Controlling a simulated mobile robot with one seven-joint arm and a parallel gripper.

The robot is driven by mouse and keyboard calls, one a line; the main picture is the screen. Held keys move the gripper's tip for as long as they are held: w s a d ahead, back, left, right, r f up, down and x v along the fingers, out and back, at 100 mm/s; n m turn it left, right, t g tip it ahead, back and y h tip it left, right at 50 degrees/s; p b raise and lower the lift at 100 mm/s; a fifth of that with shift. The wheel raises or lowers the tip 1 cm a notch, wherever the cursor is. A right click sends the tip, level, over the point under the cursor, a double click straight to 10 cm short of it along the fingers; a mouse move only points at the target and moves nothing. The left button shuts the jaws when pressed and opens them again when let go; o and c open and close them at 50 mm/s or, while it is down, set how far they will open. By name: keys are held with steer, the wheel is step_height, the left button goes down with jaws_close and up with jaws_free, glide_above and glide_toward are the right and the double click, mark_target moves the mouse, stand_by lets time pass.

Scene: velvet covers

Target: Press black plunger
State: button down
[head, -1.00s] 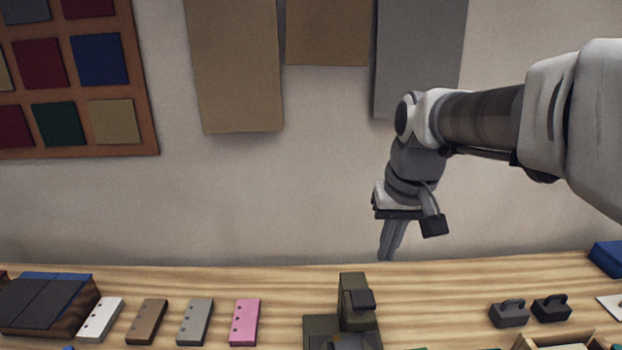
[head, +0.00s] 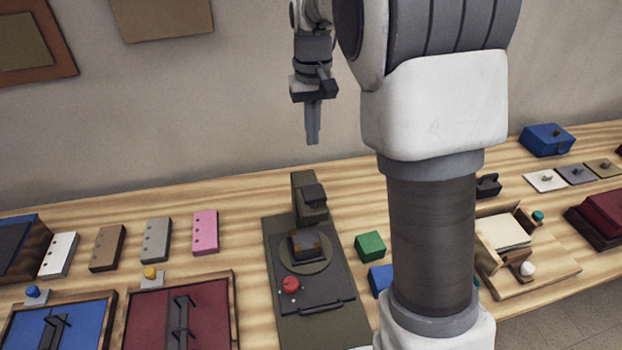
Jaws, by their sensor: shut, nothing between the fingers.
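A dark olive press (head: 278,250) stands on the wooden bench. At its back an upright post (head: 303,185) carries a black block (head: 315,194), which looks like the black plunger. Below and in front of it a dark piece with brown corners (head: 309,243) sits on a round plate. A red knob (head: 290,284) is at the front left of the press, and a black bar handle (head: 321,306) is at its front edge. My gripper (head: 313,138) points down with its fingers together and empty. In the picture it is above the post, touching nothing; its depth is hard to judge.
Left are several punched strips, including a pink one (head: 205,232), and blue (head: 75,330) and red (head: 205,315) trays. A green block (head: 370,246) and a blue block (head: 381,279) lie right of the press. My arm hides part of the bench; a wooden stand (head: 530,271) is beyond.

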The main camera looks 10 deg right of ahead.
mark_target(312, 192)
step_height(312, 192, down, 14)
steer(key=shift+p, duration=0.35)
stand_by(0.5)
